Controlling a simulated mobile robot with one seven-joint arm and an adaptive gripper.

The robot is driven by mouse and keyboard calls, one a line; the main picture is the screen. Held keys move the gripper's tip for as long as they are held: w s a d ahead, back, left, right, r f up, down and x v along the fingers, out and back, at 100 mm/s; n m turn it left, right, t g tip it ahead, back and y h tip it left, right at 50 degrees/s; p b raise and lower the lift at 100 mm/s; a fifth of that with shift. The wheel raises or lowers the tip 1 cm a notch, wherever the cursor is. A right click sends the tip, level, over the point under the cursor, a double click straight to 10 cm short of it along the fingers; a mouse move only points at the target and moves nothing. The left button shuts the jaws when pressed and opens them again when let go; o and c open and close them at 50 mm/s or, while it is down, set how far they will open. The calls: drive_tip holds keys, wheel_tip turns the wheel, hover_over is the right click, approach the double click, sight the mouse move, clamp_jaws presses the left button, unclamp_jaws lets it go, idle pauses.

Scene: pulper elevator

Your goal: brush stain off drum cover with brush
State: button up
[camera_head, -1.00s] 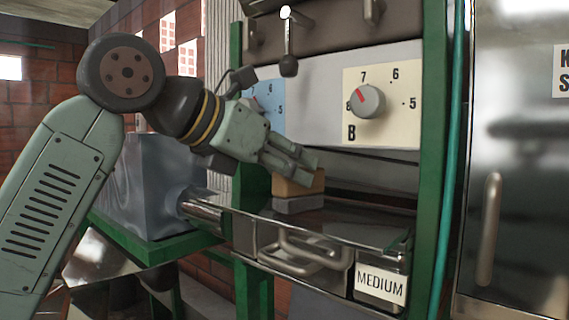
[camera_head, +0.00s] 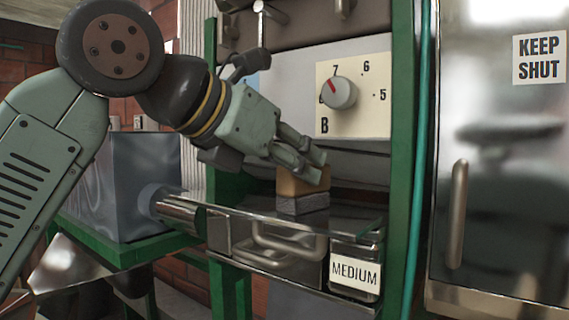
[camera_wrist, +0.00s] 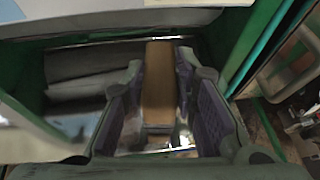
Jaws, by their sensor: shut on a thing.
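The brush (camera_head: 303,187) has a tan wooden block on top and a grey bristle layer below. My gripper (camera_head: 303,166) is shut on the brush's wooden block, with fingers on both sides of it. In the wrist view the wooden block (camera_wrist: 158,85) lies lengthwise between the fingers of my gripper (camera_wrist: 160,95). The brush is just above or on the shiny metal surface (camera_head: 345,217) behind the drawer front; I cannot tell if the bristles touch it. I cannot make out a stain, and I cannot tell which surface is the drum cover.
Green posts (camera_head: 402,130) stand either side of the bay. A dial panel (camera_head: 353,95) is above the brush. A handle (camera_head: 285,246) and a MEDIUM label (camera_head: 354,272) are on the front below. A steel door (camera_head: 500,190) marked KEEP SHUT is at right, and a grey bin (camera_head: 125,185) at left.

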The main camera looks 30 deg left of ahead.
drive_tip(key=shift+s+d+b, duration=0.15)
drive_tip(key=shift+d+b, duration=0.1)
drive_tip(key=shift+d, duration=1.15)
drive_tip(key=shift+s+d+b, duration=0.15)
drive_tip(key=shift+d+b, duration=0.1)
drive_tip(key=shift+d, duration=1.15)
drive_tip(key=shift+s+f, duration=0.15)
drive_tip(key=shift+s, duration=0.3)
drive_tip(key=shift+s+r, duration=0.1)
drive_tip(key=shift+r, duration=0.15)
drive_tip(key=shift+a, duration=0.15)
